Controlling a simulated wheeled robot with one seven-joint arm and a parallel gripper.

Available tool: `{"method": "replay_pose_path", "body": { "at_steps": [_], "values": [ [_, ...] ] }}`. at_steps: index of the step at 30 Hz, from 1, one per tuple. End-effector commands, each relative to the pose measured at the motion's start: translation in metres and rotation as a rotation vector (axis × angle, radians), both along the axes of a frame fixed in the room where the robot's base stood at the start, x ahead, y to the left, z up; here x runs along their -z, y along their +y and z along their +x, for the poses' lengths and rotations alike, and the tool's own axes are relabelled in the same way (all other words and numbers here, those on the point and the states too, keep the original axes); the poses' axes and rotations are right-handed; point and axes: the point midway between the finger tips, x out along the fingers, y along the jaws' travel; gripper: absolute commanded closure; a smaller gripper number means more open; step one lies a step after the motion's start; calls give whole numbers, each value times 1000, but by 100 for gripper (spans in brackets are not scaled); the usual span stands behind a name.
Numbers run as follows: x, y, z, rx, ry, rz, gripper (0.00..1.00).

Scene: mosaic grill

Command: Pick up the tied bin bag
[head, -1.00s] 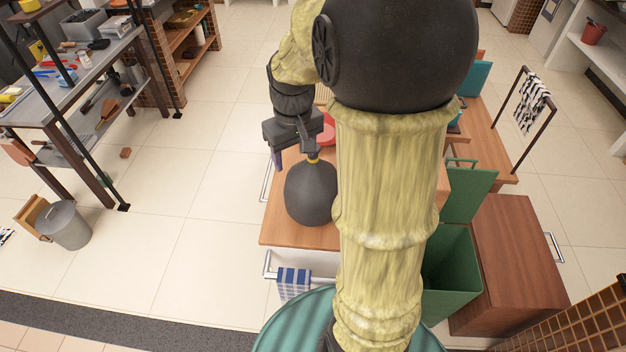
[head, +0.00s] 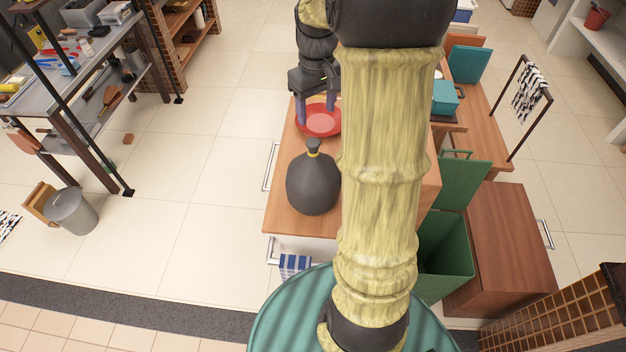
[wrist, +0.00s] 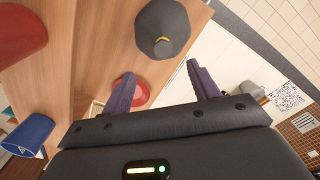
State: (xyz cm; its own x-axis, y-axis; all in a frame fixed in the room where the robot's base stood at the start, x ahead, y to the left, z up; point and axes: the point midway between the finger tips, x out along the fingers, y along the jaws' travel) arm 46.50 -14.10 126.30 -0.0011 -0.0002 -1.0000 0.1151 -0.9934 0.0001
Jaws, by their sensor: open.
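The tied bin bag (head: 313,185) is a dark grey, rounded sack with a yellow tie around its neck. It stands upright on a wooden counter top (head: 284,215). In the wrist view the bag (wrist: 160,22) is at the top centre, seen from above, beyond the fingertips. My gripper (head: 315,110) is open and empty, with purple fingers pointing down. My arm hides part of the counter.
A red dish (head: 318,121) lies on the counter behind the bag. A green bin (head: 447,250) with its lid raised stands to the right, next to a brown wooden cabinet (head: 497,240).

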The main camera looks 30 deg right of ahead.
Motion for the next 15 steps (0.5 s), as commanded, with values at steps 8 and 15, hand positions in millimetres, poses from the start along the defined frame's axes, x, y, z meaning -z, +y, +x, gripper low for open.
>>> {"method": "replay_pose_path", "body": {
  "at_steps": [8, 15],
  "values": [
    [48, 1, -1, 2, 4, 3, 40],
    [82, 1, 0, 0, 2, 1, 40]
  ]
}}
